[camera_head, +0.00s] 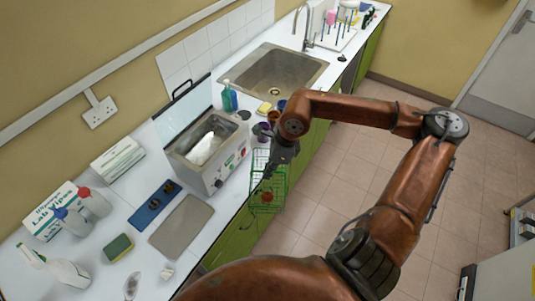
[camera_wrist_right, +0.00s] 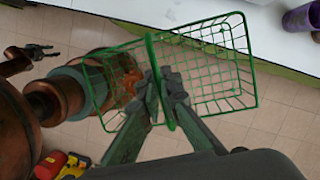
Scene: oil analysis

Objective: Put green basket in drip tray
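The green wire basket (camera_head: 266,188) hangs off the front edge of the counter, in the air. My right gripper (camera_head: 283,152) is shut on the basket's handle. In the right wrist view the basket (camera_wrist_right: 225,70) spreads on both sides of my right gripper (camera_wrist_right: 165,95), whose fingers pinch the upright green handle. The basket looks tilted in that view. A flat grey tray (camera_head: 182,226), which looks like the drip tray, lies empty on the counter to the left of the basket. My left gripper (camera_wrist_right: 38,50) shows small in the right wrist view, fingers apart and empty.
A metal bath (camera_head: 207,146) with a raised lid (camera_head: 184,105) and something white inside stands behind the tray. A blue holder (camera_head: 155,202) and a green-yellow sponge (camera_head: 118,247) lie beside the tray. Bottles and boxes stand at left. A purple cup (camera_wrist_right: 300,17) is near the counter edge.

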